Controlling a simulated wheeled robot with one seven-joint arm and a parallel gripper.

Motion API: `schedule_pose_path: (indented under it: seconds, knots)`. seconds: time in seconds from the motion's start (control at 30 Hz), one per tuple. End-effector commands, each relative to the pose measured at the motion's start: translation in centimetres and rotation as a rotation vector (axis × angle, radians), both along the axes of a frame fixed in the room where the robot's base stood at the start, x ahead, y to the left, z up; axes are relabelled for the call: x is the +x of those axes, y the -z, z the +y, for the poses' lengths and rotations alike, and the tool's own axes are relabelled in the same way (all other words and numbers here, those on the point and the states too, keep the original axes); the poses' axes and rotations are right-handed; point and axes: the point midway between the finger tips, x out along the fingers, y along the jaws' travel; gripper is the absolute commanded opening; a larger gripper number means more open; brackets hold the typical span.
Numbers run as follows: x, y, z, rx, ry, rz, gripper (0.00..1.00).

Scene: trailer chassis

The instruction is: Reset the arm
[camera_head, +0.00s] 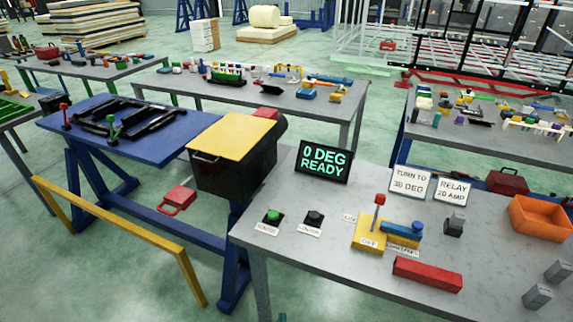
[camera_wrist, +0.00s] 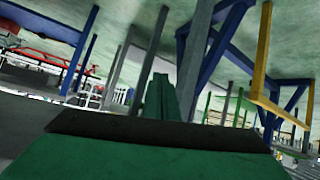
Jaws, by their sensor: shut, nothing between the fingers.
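My gripper (camera_wrist: 161,98) shows in the wrist view, its green fingers closed together with nothing between them. Its green body (camera_wrist: 150,155) and a dark bar fill the lower part of that view. The wrist picture is tilted, with table legs and pale green floor above and around the fingers. No object touches the fingers. The arm cannot be made out in the head view.
A grey table (camera_head: 330,270) stands at the front right with a screen (camera_head: 324,161) reading "0 DEG READY", a yellow fixture (camera_head: 369,234), a red block (camera_head: 427,274) and an orange bin (camera_head: 540,217). A blue bench (camera_head: 165,150) and yellow rail (camera_head: 120,225) stand left.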

Motion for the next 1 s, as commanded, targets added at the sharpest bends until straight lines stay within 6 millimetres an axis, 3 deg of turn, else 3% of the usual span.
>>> schedule_pose_path:
  seconds: [0.03,0.23,0.47,0.8,1.0]
  knots:
    - [-2.0,0.2,-0.8,-0.002,-0.011,-0.006,0.00]
    - [-8.7,-0.9,-2.1,0.010,-0.059,-0.056,0.00]
    - [-16.2,-3.8,-2.6,0.040,-0.090,-0.118,0.00]
    - [-25.9,-11.3,-1.9,0.101,-0.076,-0.228,0.00]
    - [-29.7,-16.4,-1.5,0.133,-0.035,-0.294,0.00]
